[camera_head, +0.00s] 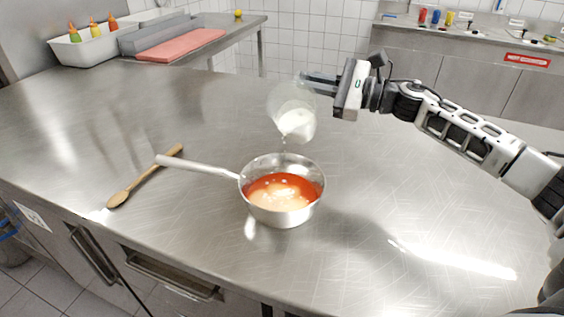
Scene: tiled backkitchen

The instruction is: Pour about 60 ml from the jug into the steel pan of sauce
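The steel pan (283,213) stands on the steel counter with its handle pointing left. It holds red-orange sauce (257,190) with a pale white patch on its surface. My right gripper (318,84) is shut on the clear jug (287,98), which is held above the pan and tilted. White liquid (298,122) sits in the low part of the jug. A few white drops show between the jug and the pan. The amount left in the jug cannot be read. My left gripper is not in view.
A wooden spoon (146,176) lies on the counter left of the pan, near the pan's handle end. At the back left are a white bin of sauce bottles (87,47) and a red board (181,45). The counter (420,215) is clear right of the pan.

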